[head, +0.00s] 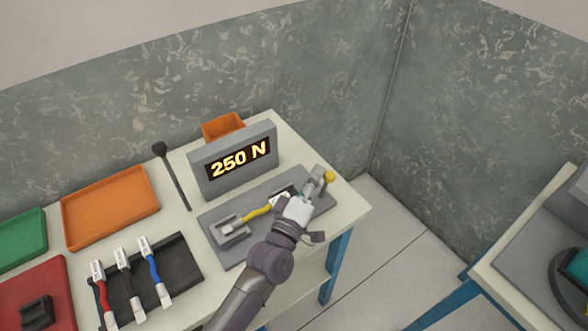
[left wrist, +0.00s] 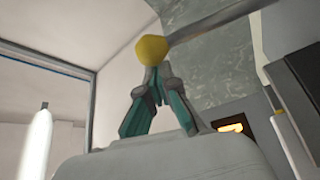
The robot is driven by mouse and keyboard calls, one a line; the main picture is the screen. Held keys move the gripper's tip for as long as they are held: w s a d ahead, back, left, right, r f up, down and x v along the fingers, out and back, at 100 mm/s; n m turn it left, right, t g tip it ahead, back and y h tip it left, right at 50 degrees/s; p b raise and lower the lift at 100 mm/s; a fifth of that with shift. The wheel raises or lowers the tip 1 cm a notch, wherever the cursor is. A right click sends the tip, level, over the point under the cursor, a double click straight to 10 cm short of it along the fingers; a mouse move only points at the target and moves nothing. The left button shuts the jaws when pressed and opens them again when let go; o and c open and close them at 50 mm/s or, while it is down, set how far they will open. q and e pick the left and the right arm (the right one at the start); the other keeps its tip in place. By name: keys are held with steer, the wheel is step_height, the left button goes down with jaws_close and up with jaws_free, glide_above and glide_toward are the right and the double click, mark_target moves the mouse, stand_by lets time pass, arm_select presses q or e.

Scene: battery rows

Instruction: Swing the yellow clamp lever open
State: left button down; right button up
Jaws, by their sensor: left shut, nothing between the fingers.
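The clamp lever's yellow knob (head: 330,176) is at the right end of the grey fixture plate (head: 225,258). In the left wrist view the yellow knob (left wrist: 151,48) is just beyond the fingertips, and a grey bar runs from it to the upper right. My left gripper (head: 312,188) is over the right part of the plate, close to the knob. In the left wrist view the gripper (left wrist: 153,74) has its fingertips together with nothing between them. Whether they touch the knob cannot be told. My gripper hides part of the clamp. The right gripper is out of view.
A yellow cable (head: 257,213) lies along the fixture plate, left of my gripper. A black mat (head: 185,262) with red, grey and blue cables, and an orange tray (head: 110,207), are at left. Another table is at right.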

mark_target(328, 181)
arm_select(q)
steer(key=shift+s+d+f+m+h+b, duration=0.3)
steer(key=shift+s+d+m+h+b, duration=0.3)
steer(key=shift+m, duration=0.4)
steer(key=shift+s+d+f+m+h+b, duration=0.1)
steer(key=shift+s+d+m+h+b, duration=0.2)
steer(key=shift+m, duration=0.25)
steer(key=shift+s+d+f+m+h+b, duration=0.15)
steer(key=shift+s+m+h, duration=0.2)
steer(key=shift+m, duration=0.2)
steer(key=shift+s+d+t+y, duration=0.15)
steer(key=shift+s+t+y, duration=0.15)
steer(key=shift+s, duration=0.15)
steer(key=shift+f, duration=0.1)
